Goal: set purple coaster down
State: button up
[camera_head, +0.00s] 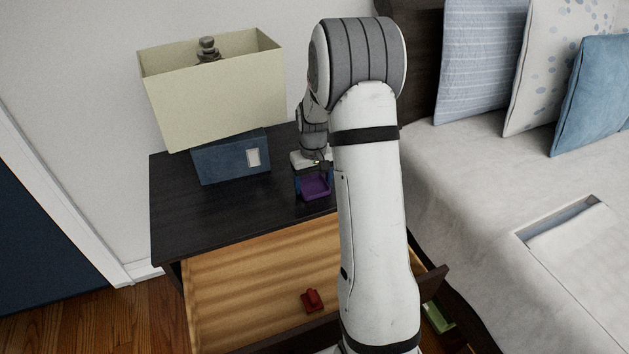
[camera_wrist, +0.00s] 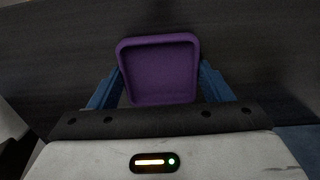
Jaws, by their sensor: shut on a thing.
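The purple coaster (camera_head: 315,187) is a small square with a raised rim. In the head view it is at the dark nightstand top (camera_head: 215,215), right of the blue box. My gripper (camera_head: 313,188) points down there, its blue fingers on either side of the coaster. In the wrist view the coaster (camera_wrist: 159,70) sits between the two blue fingers of my gripper (camera_wrist: 160,90), which are shut on its sides. The dark surface lies behind it. I cannot tell whether the coaster touches the nightstand.
A dark blue box (camera_head: 230,157) and a cream lampshade (camera_head: 215,90) stand at the back left of the nightstand. The wooden drawer (camera_head: 250,290) below is open, with a red object (camera_head: 312,300) inside. The bed (camera_head: 500,210) is on the right.

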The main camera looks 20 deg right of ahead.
aim_at(313, 188)
jog(key=o, duration=1)
jog(key=shift+f, duration=0.1)
notch_tip(313, 188, up, 12)
jog(key=p, duration=0.2)
jog(key=s+a+r, duration=0.2)
jog(key=s+a, duration=0.1)
jog(key=s, duration=0.5)
jog(key=s+a+r+t, duration=0.1)
jog(key=s+a, duration=0.3)
jog(key=s, duration=0.5)
jog(key=s+a+r+t, duration=0.1)
jog(key=s+a, duration=0.3)
jog(key=s, duration=0.5)
jog(key=shift+r, duration=0.85)
